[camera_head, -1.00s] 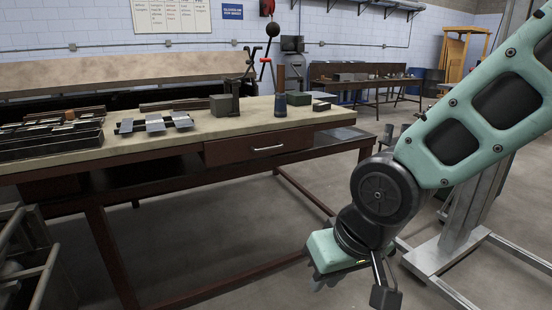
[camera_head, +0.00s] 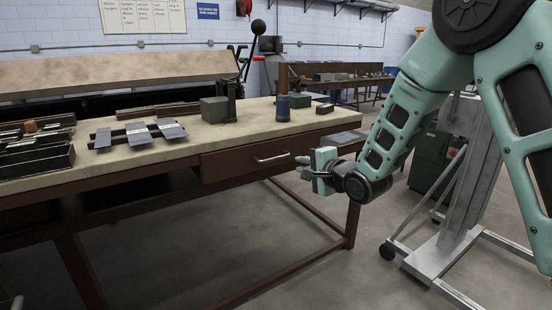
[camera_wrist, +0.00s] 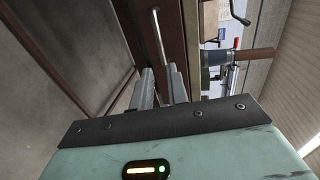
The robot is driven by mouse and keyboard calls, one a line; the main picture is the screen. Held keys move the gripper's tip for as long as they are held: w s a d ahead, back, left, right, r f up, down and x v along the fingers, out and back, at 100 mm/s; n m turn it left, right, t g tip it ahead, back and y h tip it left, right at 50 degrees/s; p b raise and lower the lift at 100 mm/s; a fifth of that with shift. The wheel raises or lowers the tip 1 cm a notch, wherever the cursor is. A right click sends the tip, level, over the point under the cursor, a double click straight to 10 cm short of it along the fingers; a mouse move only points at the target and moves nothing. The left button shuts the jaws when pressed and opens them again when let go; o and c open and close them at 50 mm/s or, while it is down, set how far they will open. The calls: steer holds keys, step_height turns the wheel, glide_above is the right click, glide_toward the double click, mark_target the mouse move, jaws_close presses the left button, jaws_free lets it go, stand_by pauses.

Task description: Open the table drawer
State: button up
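The table drawer (camera_head: 231,163) has a dark red-brown front under the tabletop and looks shut. Its pale metal bar handle (camera_head: 272,158) is in the middle of the front. In the wrist view the handle (camera_wrist: 159,38) stands upright, ahead of and in line with the gap between the fingers. My gripper (camera_head: 300,167) is open and empty, just right of the handle in the head view, with its fingers pointing towards the table. In the wrist view the fingertips (camera_wrist: 160,74) are apart and appear a little short of the handle.
The worktable (camera_head: 225,137) carries metal sheets (camera_head: 157,132), a grey block (camera_head: 214,110) and a dark blue cylinder (camera_head: 283,108) near its right end. A wheeled metal stand (camera_head: 450,215) is on the right. The floor before the drawer is clear.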

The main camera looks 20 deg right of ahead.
mark_target(277, 159)
steer(key=p+x, duration=0.2)
steer(key=x, duration=1.2)
jaws_close()
